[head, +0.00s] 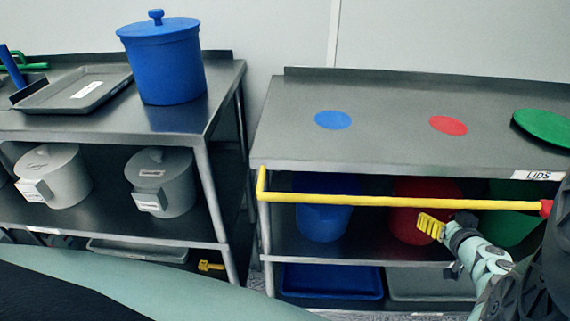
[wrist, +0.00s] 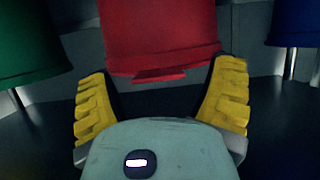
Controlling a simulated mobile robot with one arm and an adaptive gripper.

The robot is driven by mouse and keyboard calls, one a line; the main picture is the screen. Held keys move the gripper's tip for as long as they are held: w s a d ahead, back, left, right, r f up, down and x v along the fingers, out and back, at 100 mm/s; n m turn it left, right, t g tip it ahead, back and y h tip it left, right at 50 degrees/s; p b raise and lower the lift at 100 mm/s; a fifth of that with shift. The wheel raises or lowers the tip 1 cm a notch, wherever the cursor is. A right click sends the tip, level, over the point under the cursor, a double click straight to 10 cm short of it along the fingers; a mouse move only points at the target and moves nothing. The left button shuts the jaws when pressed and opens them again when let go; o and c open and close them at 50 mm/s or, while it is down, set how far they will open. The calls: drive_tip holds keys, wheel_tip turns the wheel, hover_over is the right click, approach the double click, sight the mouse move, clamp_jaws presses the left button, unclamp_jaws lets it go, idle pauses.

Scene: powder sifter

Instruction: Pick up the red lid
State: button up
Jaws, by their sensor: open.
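A red container (head: 403,228) stands on the shelf under the right table, between a blue and a green one. In the wrist view the red container (wrist: 160,25) has a wider red band (wrist: 165,65) and a small tab at its lower end. This view seems upside down, so the band may be the lid at the top. My gripper (head: 429,226) has yellow fingers and is open in front of the red container. In the wrist view the fingers stand apart on either side of the red end. I cannot tell whether they touch it.
A yellow bar (head: 400,202) runs across the front of the right table (head: 390,95). Blue (head: 323,222) and green (head: 505,235) containers flank the red one. The tabletop has a blue disc, a red disc (head: 448,126) and a green lid (head: 545,127); much of it is clear.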

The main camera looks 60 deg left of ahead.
drive_tip(key=shift+o, duration=0.2)
drive_tip(key=c, duration=1.3)
drive_tip(key=shift+r, duration=0.1)
